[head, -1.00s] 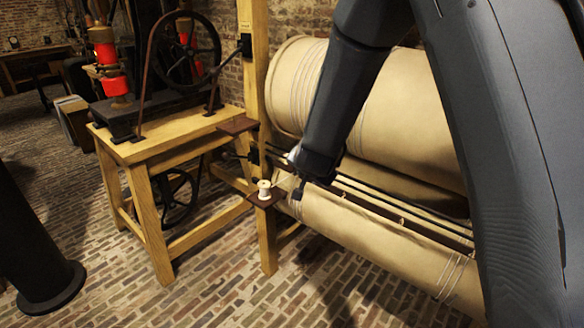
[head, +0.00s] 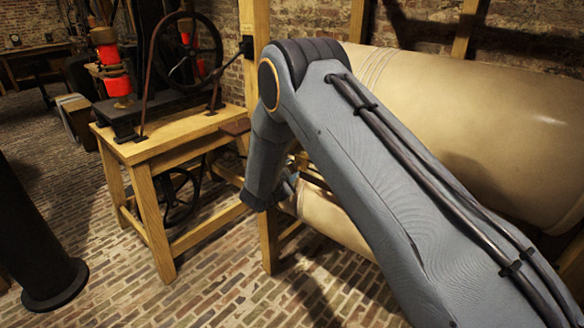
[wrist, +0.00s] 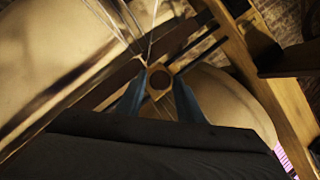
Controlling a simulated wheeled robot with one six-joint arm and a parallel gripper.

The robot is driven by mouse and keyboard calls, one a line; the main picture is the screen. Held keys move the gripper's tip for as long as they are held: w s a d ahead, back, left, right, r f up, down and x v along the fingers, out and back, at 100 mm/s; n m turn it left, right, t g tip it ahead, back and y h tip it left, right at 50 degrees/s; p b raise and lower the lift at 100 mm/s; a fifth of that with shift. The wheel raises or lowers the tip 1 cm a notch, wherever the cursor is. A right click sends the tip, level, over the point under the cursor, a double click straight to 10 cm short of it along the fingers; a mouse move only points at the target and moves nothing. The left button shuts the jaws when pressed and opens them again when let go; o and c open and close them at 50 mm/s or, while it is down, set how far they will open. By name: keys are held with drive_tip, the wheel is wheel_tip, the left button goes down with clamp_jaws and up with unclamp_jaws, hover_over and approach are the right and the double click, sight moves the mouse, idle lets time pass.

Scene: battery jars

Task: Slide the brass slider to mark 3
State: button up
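In the wrist view, the two blue-grey fingers of my gripper (wrist: 161,82) stand apart. No numbered marks can be read. In the head view, my arm covers most of the rails, and only a small part of my gripper (head: 289,184) shows beside the wooden post. The slider is hidden there.
A large tan roller (head: 480,120) lies behind my arm, with a smaller lower roller (head: 335,218) below. A wooden post (head: 269,245) stands at their left end. A wooden table (head: 190,128) with a flywheel machine stands further left. The brick floor (head: 215,285) in front is clear.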

drive_tip(key=shift+x, duration=1.15)
clamp_jaws()
